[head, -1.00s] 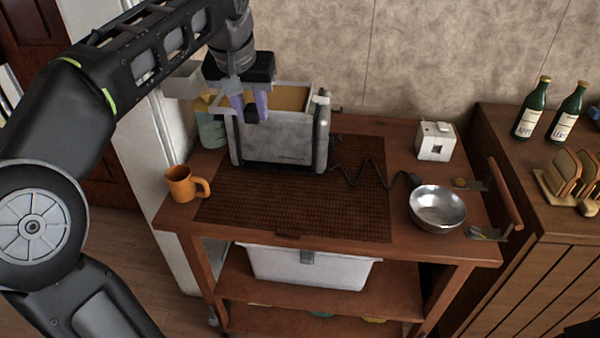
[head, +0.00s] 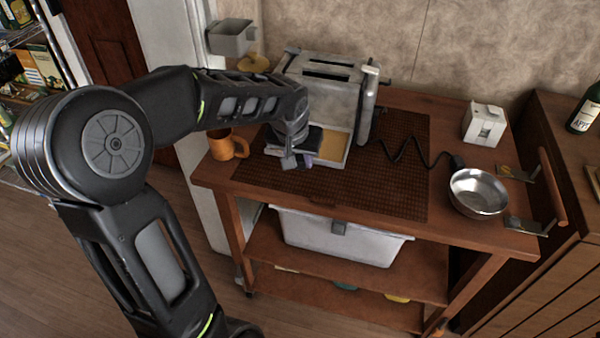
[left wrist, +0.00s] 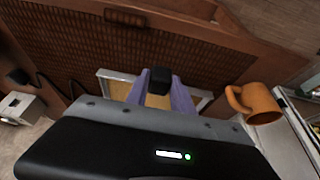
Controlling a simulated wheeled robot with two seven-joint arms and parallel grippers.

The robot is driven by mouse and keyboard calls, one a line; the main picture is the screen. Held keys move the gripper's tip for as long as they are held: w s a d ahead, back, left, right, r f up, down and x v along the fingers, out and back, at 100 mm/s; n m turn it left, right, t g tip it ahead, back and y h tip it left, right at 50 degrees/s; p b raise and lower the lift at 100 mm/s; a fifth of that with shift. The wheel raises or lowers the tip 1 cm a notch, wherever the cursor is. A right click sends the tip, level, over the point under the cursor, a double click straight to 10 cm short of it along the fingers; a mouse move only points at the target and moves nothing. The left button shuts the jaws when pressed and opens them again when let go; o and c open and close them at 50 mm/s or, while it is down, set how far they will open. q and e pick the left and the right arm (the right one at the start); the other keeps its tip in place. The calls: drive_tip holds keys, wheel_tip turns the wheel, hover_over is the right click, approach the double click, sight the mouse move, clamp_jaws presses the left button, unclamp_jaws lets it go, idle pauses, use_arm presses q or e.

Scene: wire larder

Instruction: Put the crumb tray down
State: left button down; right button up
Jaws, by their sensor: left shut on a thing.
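The crumb tray (head: 334,146) is a shallow pale-rimmed tray with a tan inside. It lies low over the brown woven mat (head: 390,185), just in front of the toaster (head: 325,88). My left gripper (head: 303,161) is shut on the tray at its front left part and hides some of it. In the left wrist view the purple fingers (left wrist: 162,92) reach across the tray (left wrist: 118,88). I cannot tell whether the tray touches the mat. My right gripper is not in view.
An orange mug (head: 228,145) stands left of the tray, close to my left arm. A metal bowl (head: 479,193) and a small white box-shaped device (head: 484,124) stand at the right. A black cord (head: 420,150) crosses the mat. The mat's front right is clear.

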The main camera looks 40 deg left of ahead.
sight(299, 169)
use_arm(q)
drive_tip(key=shift+f, duration=0.6)
drive_tip(key=shift+f, duration=2.05)
drive_tip(key=shift+f, duration=0.2)
drive_tip(key=c, duration=1.1)
unclamp_jaws()
drive_tip(key=shift+r, duration=0.15)
